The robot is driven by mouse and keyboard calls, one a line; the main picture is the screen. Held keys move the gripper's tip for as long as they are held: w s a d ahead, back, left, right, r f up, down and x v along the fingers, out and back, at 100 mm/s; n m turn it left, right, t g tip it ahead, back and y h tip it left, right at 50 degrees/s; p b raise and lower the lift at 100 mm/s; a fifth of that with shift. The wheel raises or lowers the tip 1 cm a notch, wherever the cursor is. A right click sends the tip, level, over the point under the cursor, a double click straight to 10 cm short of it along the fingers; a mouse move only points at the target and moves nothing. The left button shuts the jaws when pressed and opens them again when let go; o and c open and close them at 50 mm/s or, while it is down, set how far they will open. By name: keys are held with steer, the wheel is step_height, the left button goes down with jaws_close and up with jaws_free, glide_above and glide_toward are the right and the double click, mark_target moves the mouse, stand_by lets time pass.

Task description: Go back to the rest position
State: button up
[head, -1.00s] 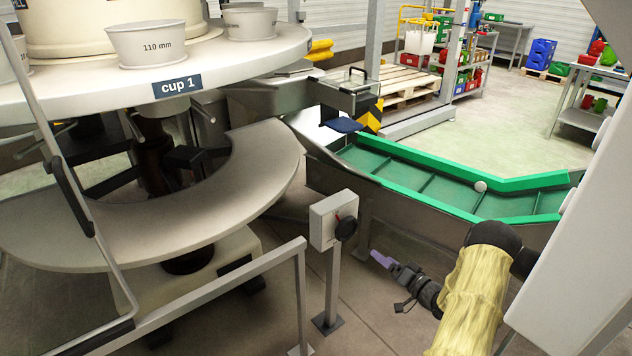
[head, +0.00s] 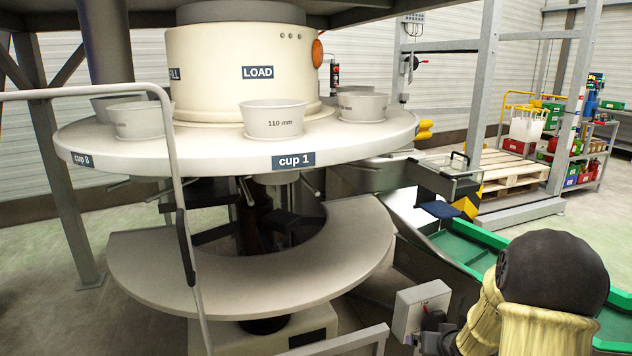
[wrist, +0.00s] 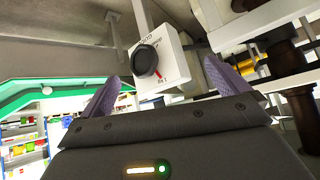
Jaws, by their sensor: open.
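My gripper (wrist: 162,72) is open and empty in the wrist view, with its two purple fingers apart. A grey switch box (wrist: 165,50) with a black rotary knob (wrist: 146,61) and a red pointer shows beyond the fingers, roughly between them. I cannot tell whether the fingers touch the box. In the head view the same switch box (head: 418,305) stands at the lower right. My yellow-sleeved arm, with a large black joint, fills the lower right corner and hides most of the gripper; its fingers cannot be made out there.
The round table (head: 225,148) with several white cups stands at left, above a curved pale shelf (head: 260,282). A rail (head: 345,340) runs in front. A green-edged conveyor (head: 465,247) lies behind my arm. Pallets (head: 508,172) and racks stand farther right.

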steer(key=s+a+r+n+g, duration=0.1)
steer(key=s+a+r+g, duration=0.1)
steer(key=s+a, duration=0.4)
steer(key=s+a+r+g, duration=0.3)
steer(key=s+a, duration=0.4)
steer(key=s, duration=0.8)
steer(key=shift+s+a+r+n+g, duration=0.2)
steer(key=shift+s+n+g, duration=0.15)
steer(key=shift+g, duration=0.25)
steer(key=shift+w, duration=0.1)
